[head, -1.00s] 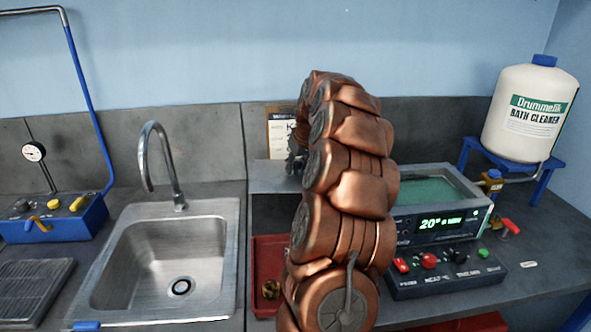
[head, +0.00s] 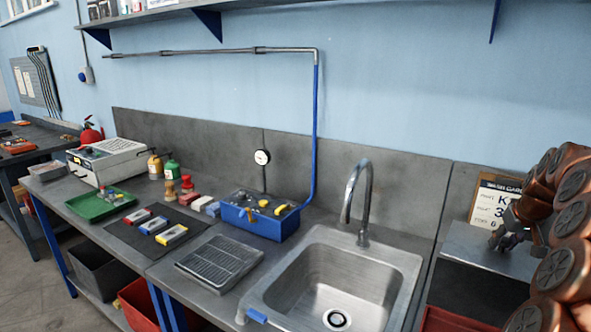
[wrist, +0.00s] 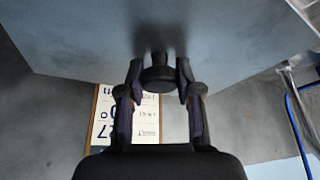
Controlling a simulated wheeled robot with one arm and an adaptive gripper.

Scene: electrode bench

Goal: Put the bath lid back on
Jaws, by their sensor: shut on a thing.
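My gripper (head: 503,238) is at the right edge of the head view, low over a flat grey metal surface (head: 480,252). In the wrist view its two fingers (wrist: 158,82) are shut on a round black knob (wrist: 158,76). The knob stands on a broad smooth grey plate (wrist: 95,35), which looks like the bath lid. I cannot tell whether the lid rests on the surface below or is clear of it.
A steel sink (head: 335,285) with a tall tap (head: 362,205) is left of my gripper. A blue valve box (head: 260,217) and a ribbed tray (head: 219,262) are further left. A printed card (head: 490,205) leans behind my gripper, close to it.

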